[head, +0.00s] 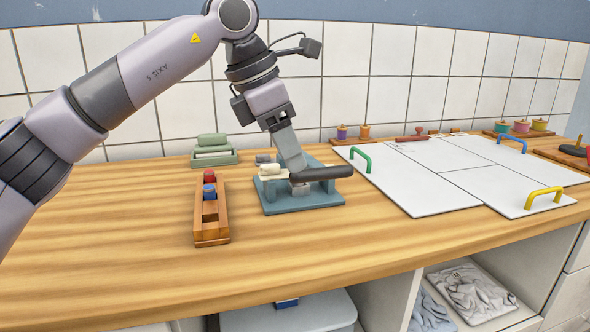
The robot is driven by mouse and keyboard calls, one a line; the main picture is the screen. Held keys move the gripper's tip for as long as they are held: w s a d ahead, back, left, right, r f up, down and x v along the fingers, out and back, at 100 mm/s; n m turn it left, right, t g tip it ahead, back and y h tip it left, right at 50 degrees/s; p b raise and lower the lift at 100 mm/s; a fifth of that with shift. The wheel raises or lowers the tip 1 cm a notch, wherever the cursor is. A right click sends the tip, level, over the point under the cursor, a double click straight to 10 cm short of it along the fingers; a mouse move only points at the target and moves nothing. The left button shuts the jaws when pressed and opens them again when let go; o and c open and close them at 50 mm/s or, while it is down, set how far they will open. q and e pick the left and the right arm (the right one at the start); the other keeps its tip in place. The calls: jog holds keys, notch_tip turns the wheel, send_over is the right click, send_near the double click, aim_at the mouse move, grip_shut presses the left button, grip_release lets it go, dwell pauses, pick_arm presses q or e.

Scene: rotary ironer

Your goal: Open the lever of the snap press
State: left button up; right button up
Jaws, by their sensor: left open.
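The snap press (325,197) stands on the counter with a blue-green base plate and frame. Its lever (328,173) has a thick dark handle that lies nearly level, pointing right above the base. My left gripper (298,167) comes down from above, its grey fingers reaching to the handle's left end. The fingers are seen nearly edge-on, so the gap between them is hidden, and I cannot tell whether they touch the handle. A small cream piece (272,169) rests at the press's left. My right gripper is not in view.
A wooden rack (211,230) with red and blue pieces stands left of the press. White panels with a green handle (360,157) and yellow handle (543,196) lie right. The front-left counter is clear.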

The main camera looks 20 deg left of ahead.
pick_arm(q)
jog(key=shift+x, duration=1.6)
grip_shut()
jog(key=shift+r, duration=0.1)
